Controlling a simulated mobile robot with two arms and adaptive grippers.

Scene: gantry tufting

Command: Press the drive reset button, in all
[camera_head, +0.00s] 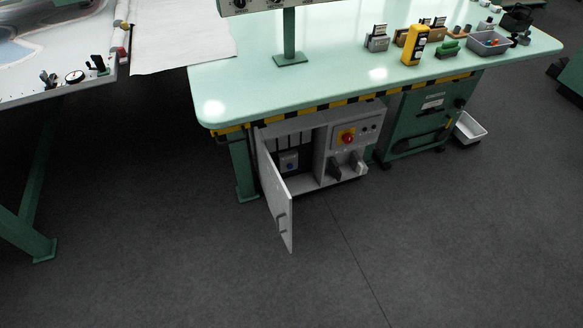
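A grey cabinet (357,122) hangs under the green bench, and its left door (273,191) stands open toward me. Neither of my grippers is in view.
The green bench top (300,85) overhangs the cabinet, with a black-and-yellow striped edge. The open door juts into the floor space (400,240), which is otherwise clear in front. A green machine housing (425,125) and a white bin (468,130) stand right of the cabinet.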

